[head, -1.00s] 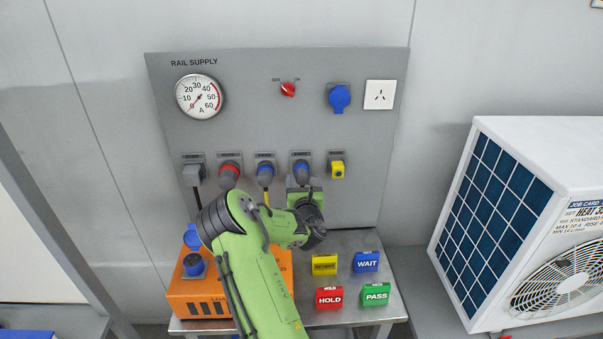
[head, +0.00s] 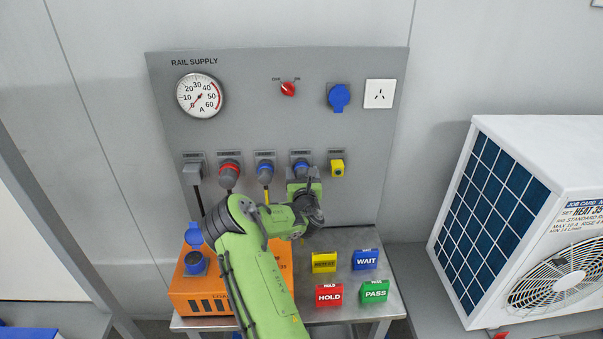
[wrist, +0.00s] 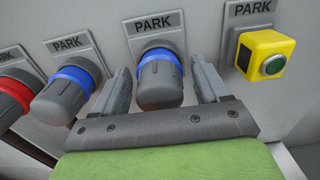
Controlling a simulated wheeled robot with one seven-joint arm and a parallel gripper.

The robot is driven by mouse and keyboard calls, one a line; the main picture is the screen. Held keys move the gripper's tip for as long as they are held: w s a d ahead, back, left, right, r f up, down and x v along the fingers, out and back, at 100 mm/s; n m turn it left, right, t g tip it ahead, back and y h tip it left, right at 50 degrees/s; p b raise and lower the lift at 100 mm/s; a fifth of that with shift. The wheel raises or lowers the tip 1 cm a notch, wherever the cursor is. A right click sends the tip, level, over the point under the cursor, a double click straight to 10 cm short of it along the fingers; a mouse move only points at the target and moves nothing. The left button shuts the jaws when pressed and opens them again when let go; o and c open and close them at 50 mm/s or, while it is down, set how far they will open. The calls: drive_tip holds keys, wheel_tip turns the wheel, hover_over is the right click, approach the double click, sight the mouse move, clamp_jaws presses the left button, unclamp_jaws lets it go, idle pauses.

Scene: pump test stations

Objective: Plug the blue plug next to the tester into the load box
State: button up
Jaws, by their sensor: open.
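The blue plug next to the tester is grey with a blue ring. It sits in a PARK holder on the panel, in the wrist view (wrist: 159,82) and partly behind my gripper in the head view (head: 300,168). The tester is the yellow box with a green button to its right (wrist: 264,55), also in the head view (head: 337,168). My gripper (wrist: 161,70) is open, one finger on each side of the plug; contact cannot be told. The orange load box (head: 198,294) stands on the bench at left. Its blue socket (head: 197,263) has its lid (head: 193,234) raised. My arm hides the box's right part.
Another blue-ringed plug (wrist: 68,91) and a red-ringed plug (wrist: 12,96) are parked to the left. Several coloured signs, such as WAIT (head: 365,260) and HOLD (head: 328,294), stand on the bench right of my arm. A white unit (head: 530,150) stands farther right.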

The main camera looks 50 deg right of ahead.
idle(0.8)
clamp_jaws()
drive_tip(key=shift+b+v, duration=0.6)
drive_tip(key=shift+v, duration=2.4)
